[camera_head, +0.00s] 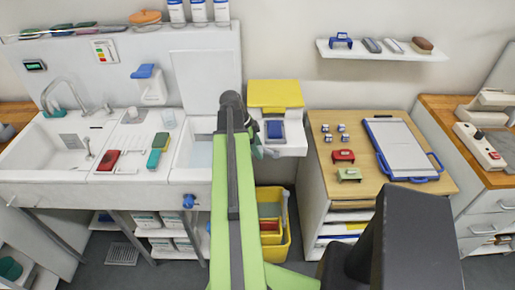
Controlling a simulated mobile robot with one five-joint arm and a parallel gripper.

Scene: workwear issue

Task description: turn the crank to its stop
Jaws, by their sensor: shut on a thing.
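A white unit (288,149) with a yellow top (276,95) and a blue part (275,131) on its front stands just right of my arm's end. My gripper (260,150) is partly hidden behind my green arm, at the left side of this unit. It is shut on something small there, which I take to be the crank. The crank itself does not show clearly, so its angle and its stop cannot be told.
A white sink counter (128,180) with a tap, sponges and a blue-topped bottle lies left. A yellow bucket (283,252) stands below the unit. A wooden-topped cabinet (330,190) with a blue-edged board (402,150) stands right. A wall shelf (382,54) hangs above it.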

